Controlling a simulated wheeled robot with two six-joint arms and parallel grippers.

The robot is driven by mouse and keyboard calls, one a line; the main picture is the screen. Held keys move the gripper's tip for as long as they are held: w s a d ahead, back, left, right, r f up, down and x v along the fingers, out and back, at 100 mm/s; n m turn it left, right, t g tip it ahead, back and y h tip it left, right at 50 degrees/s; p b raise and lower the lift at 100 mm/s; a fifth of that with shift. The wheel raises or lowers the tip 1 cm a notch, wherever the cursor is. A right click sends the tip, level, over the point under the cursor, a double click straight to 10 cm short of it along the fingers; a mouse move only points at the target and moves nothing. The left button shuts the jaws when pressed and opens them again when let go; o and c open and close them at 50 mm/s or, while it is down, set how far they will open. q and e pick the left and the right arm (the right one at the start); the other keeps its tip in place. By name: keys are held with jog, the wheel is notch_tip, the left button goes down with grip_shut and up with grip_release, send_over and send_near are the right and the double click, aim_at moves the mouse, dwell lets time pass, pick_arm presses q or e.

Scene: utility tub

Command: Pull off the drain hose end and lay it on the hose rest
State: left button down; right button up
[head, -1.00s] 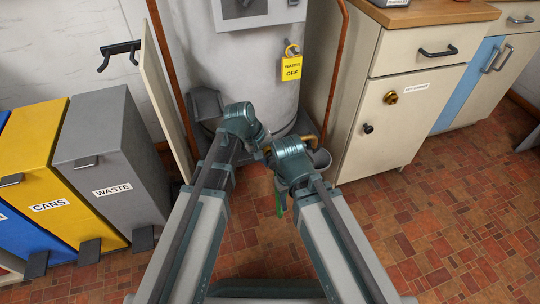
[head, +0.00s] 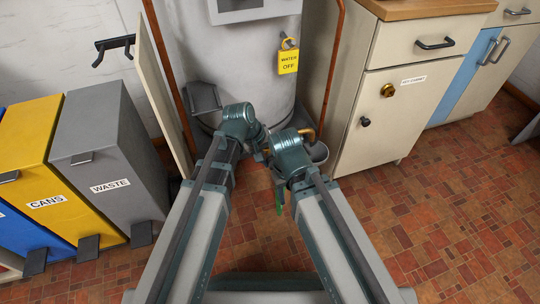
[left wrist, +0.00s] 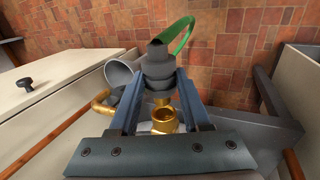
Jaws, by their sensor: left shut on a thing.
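In the left wrist view my left gripper (left wrist: 159,80) is shut on the dark grey drain hose end (left wrist: 158,66). The green drain hose (left wrist: 180,36) curves away from it, and part of it hangs below the arms in the head view (head: 279,197). An open brass fitting (left wrist: 166,121) shows between the fingers, close to the hose end; I cannot tell whether they are joined. A grey bracket (head: 203,100) beside the tank may be the hose rest; I cannot tell. My right arm's end is in the head view, but its gripper is hidden.
The grey tank (head: 240,60) stands ahead with a yellow tag (head: 288,61). A bent brass pipe (left wrist: 101,106) and grey bucket (left wrist: 121,72) are beside it. A cabinet (head: 375,115) stands right, bins (head: 110,150) left. A black hook (head: 116,48) is on the wall. The right floor is clear.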

pick_arm(q)
jog(key=shift+s+d, duration=0.2)
jog(key=shift+s, duration=0.4)
jog(key=shift+r, duration=0.15)
pick_arm(e)
jog(key=shift+r, duration=0.1)
